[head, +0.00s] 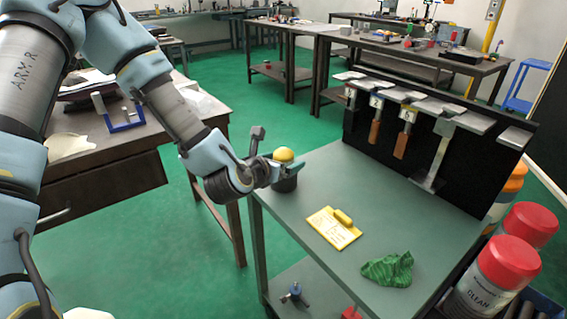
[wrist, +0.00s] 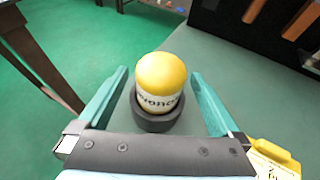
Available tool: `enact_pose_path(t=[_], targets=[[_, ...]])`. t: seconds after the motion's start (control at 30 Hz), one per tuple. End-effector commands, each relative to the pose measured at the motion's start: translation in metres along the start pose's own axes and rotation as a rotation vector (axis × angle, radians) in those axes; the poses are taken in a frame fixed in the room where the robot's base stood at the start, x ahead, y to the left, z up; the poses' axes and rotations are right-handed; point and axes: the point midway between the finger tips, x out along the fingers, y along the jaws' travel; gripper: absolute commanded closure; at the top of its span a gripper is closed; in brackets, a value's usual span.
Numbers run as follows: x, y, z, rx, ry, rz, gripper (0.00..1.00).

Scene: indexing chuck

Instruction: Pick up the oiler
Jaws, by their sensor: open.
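What I take to be the oiler (wrist: 162,78) is a small container with a yellow domed top and a white band with dark lettering. It stands upright in a dark round cup (wrist: 158,122) near the left edge of the grey-green cart top; it also shows in the head view (head: 284,155). My gripper (wrist: 158,76) is open, its teal fingers on the left and right of the oiler, with a gap on each side. In the head view my gripper (head: 277,170) is at the cup and partly covers it.
A yellow tag (head: 333,228) and a crumpled green cloth (head: 387,269) lie on the cart top (head: 325,175). A black rack (head: 390,160) with hanging tools stands along the back. Red-capped bottles (head: 508,262) are at the right. A wooden desk (head: 105,150) is at the left.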

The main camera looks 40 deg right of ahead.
Motion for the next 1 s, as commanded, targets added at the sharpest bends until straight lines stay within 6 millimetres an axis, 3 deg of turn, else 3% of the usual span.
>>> enact_pose_path(t=[0.2,0.5,1.0], targets=[[0.03,0.0,0.0,0.0,0.0,0.0,0.0],[0.036,0.0,-0.002,0.0,0.001,0.0,0.0],[0.036,0.0,-0.001,0.0,0.0,0.0,0.55]])
